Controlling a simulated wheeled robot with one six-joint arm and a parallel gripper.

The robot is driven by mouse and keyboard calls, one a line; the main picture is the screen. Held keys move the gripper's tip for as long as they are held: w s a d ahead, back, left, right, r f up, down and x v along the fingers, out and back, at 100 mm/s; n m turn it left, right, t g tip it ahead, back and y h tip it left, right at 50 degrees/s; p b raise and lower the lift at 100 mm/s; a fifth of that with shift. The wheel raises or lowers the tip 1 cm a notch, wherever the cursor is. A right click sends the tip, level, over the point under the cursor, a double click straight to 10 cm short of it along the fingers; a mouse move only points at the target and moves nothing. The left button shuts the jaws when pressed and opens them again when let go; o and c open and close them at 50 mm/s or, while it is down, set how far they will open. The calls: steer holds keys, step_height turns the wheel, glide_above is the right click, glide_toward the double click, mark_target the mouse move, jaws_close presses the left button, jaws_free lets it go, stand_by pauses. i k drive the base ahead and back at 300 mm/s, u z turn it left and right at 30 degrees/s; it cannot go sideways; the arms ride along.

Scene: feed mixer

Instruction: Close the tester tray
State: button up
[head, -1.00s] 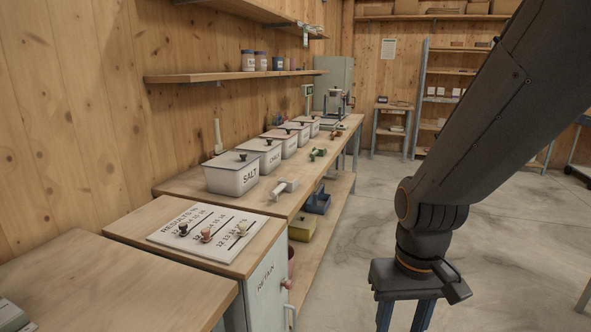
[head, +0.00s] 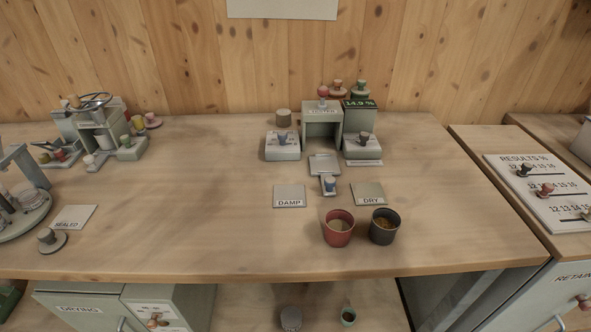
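The tester (head: 322,111) is a grey-green box with a dark front opening and a red knob on top, at the back of the wooden bench. Its small metal tray (head: 324,164) sticks out in front of the opening, toward me. A display reading about 14.9 % (head: 360,104) is at the tester's upper right. My gripper is out of view.
DAMP (head: 289,195) and DRY (head: 369,193) plates flank the tray handle. A red cup (head: 338,229) and a dark cup (head: 383,227), both with contents, stand in front. Knobbed side blocks (head: 282,146) (head: 362,147) flank the tester. The bench's left middle is clear.

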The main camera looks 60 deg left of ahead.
mark_target(324, 166)
steer(key=u, duration=2.15)
steer(key=k, duration=0.5)
steer(key=z, duration=1.35)
steer(key=i, duration=0.75)
steer(key=u, duration=1.85)
